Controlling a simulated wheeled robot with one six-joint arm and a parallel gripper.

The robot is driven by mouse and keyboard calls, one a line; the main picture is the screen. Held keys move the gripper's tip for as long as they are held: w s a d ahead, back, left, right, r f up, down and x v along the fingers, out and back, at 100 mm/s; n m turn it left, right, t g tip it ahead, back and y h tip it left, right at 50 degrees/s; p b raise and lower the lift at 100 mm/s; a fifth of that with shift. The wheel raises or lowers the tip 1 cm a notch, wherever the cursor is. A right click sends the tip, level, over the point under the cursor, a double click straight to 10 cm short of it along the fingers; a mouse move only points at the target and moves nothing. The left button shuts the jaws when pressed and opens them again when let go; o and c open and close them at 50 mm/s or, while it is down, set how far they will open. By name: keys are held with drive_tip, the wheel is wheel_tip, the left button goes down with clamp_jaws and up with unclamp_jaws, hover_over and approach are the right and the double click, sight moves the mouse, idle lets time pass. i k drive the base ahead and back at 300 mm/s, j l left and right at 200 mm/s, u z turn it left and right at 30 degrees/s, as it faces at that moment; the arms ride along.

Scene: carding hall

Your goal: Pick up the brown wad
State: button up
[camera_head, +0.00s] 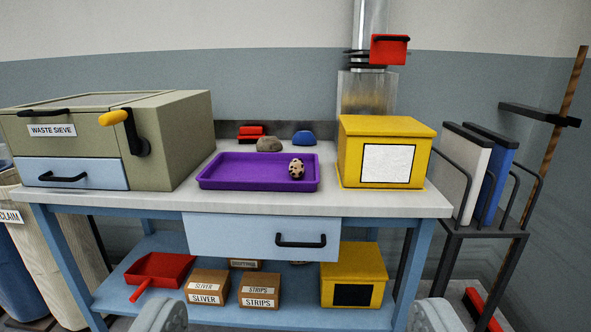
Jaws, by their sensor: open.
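A brown-grey wad (269,145) lies on the bench top (420,200), just behind the purple tray (215,184). The tray's back rim is close in front of it; I cannot tell if they touch. A beige wad with dark spots (296,168) lies inside the tray, toward its right end. A blue wad (304,138) lies behind the tray, right of the brown one. My gripper (296,316) shows only as two grey fingertips at the bottom edge, wide apart. It is open and empty, well in front of the bench.
The waste sieve (165,140) with its yellow-handled crank stands left of the tray. A yellow box (386,155) stands right. A red object (251,133) lies behind the brown wad. A drawer (260,237) is under the bench top. Boards stand in a rack (470,165) at right.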

sight(297, 168)
drive_tip(key=i+j, duration=0.1)
drive_tip(key=i, duration=0.65)
drive_tip(key=i+j+z, duration=0.1)
drive_tip(key=i, duration=0.6)
